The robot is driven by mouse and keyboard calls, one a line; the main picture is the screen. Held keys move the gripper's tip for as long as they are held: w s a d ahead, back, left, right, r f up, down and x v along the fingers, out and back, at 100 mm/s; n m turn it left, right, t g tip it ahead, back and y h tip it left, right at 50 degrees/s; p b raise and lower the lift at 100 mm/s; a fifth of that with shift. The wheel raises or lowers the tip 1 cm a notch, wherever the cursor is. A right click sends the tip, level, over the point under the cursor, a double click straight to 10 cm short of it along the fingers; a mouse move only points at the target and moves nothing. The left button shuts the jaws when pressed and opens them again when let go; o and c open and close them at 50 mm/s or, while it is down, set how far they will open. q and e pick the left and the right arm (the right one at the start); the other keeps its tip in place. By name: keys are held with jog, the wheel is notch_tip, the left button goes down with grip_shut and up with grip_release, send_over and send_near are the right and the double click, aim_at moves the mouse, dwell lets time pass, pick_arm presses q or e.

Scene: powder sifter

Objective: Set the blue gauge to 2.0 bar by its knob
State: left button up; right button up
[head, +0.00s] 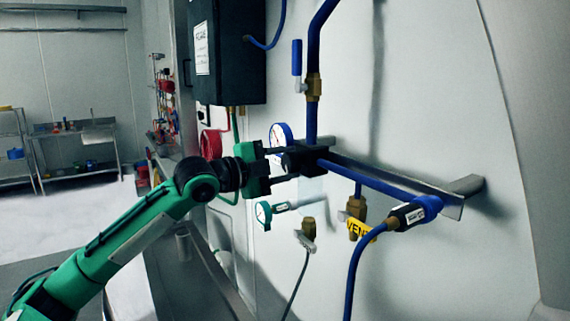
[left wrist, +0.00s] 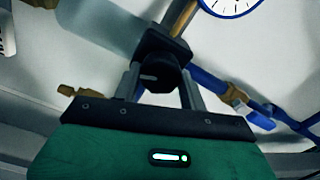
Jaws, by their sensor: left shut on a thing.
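The blue gauge (head: 281,134), with a white dial and blue rim, is on the wall side just behind and above my left gripper (head: 290,162). Its needle is too small to read, and my gripper hides its lower part. In the left wrist view only the lower part of the blue gauge (left wrist: 232,5) shows at the top edge. A black knob (left wrist: 160,74) sits between the two grey fingers of my left gripper (left wrist: 163,82), which are shut on it. The knob's black housing (head: 308,154) joins the blue pipe. My right gripper is in neither view.
A blue pipe with a metal rail (head: 385,180) runs right from the knob. A dark box (head: 228,52) hangs above my arm.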

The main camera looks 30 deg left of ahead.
pick_arm(q)
jog(key=o, duration=1)
jog(key=shift+c, duration=0.2)
jog(key=shift+s+a+f+b, duration=0.15)
jog(key=shift+s+a+b, duration=0.15)
jog(key=shift+s, duration=0.15)
jog(key=b+v, duration=0.8)
jog(key=v, duration=0.4)
jog(key=shift+s+a+b, duration=0.2)
jog(key=shift+s+b, duration=0.15)
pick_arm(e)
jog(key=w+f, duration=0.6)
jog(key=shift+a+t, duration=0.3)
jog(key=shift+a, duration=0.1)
pick_arm(q)
jog(key=shift+r, duration=0.2)
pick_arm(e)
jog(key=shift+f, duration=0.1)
